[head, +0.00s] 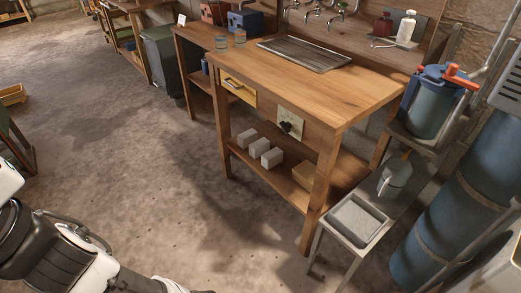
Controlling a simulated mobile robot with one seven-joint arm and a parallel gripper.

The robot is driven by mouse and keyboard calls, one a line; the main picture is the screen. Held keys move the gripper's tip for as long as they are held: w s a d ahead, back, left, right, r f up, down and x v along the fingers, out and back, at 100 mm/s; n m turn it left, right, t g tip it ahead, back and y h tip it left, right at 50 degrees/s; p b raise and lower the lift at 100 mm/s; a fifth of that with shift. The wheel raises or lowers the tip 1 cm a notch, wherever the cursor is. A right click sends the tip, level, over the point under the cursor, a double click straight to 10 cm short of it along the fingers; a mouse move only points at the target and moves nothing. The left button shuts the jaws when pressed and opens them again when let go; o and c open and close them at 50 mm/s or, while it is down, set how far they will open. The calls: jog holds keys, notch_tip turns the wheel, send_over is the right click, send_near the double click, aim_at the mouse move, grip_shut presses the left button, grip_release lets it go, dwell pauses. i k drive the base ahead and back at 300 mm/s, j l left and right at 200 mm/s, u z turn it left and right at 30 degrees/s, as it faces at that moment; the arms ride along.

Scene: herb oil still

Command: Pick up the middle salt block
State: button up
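Three pale, whitish salt blocks stand in a row on the lower shelf (238,151) of the wooden workbench, seen in the head view. The middle salt block (259,147) is between the left salt block (246,138) and the right salt block (272,158), with small gaps between them. All three are near the shelf's front edge, under the benchtop. Parts of my arm show at the bottom left, well apart from the blocks. My gripper's fingers do not show.
The benchtop (310,88) overhangs the shelf, and a front leg (318,195) stands right of the blocks. A wooden box (305,175) sits farther right on the shelf. A low metal table with a grey tray (357,220) stands at right. Floor (170,190) before the bench is clear.

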aim_at(259, 148)
jog(key=i+j+z, duration=0.25)
jog(key=i+j, duration=0.45)
jog(key=i+j+z, duration=0.2)
jog(key=i+j, duration=0.5)
jog(key=j, duration=0.15)
jog(key=i, duration=1)
